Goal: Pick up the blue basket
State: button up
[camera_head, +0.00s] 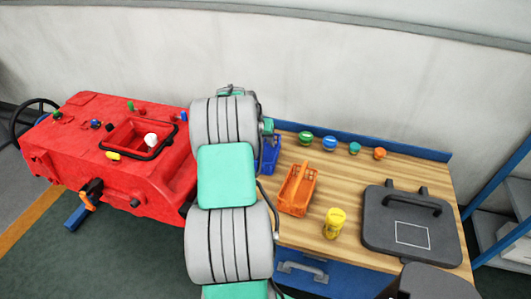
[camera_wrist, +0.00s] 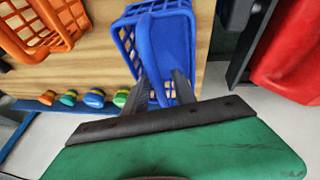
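The blue basket (camera_head: 270,154) stands on the left part of the wooden workbench (camera_head: 380,172), partly hidden behind my arm in the head view. In the wrist view the blue basket (camera_wrist: 126,38) has lattice sides and a broad solid blue handle. My gripper (camera_wrist: 161,78) reaches to the basket, its two dark fingers apart on either side of the handle. Gaps seem to show between the fingers and the handle, so the gripper looks open. The head view does not show the fingers, as my arm covers them.
An orange basket (camera_head: 297,190) stands just right of the blue one. A yellow item (camera_head: 334,223), a dark grey case (camera_head: 411,226) and several small colored pots (camera_head: 329,143) are also on the bench. A red scrubber tank (camera_head: 120,160) stands close at the left.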

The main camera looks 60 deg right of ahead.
grip_shut()
dwell(1.2)
